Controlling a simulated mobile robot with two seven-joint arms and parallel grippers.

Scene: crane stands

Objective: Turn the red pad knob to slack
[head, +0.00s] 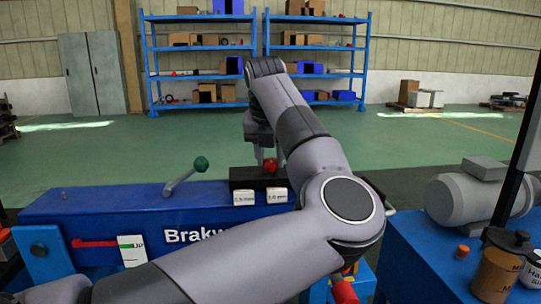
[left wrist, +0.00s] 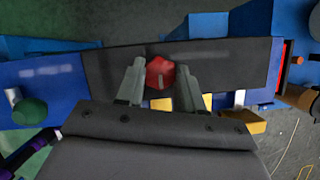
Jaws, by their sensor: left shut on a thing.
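The red pad knob (head: 270,165) sits on a dark block (head: 243,178) on top of the blue crane stand (head: 110,203). In the left wrist view the knob (left wrist: 160,73) is a faceted red cap with a pale mark on its near face. My left gripper (head: 268,158) points down at the knob from above. In the left wrist view its two fingers (left wrist: 160,80) stand on either side of the knob and are shut on it. My arm hides part of the stand and its lettering. My right gripper is not in view.
A lever with a green ball (head: 201,164) rises left of the dark block. Two white labels (head: 277,195) hang on the block's front. A red lever (head: 95,244) is at the stand's left. A grey motor (head: 466,192) and a brown cup (head: 497,262) stand on the right bench.

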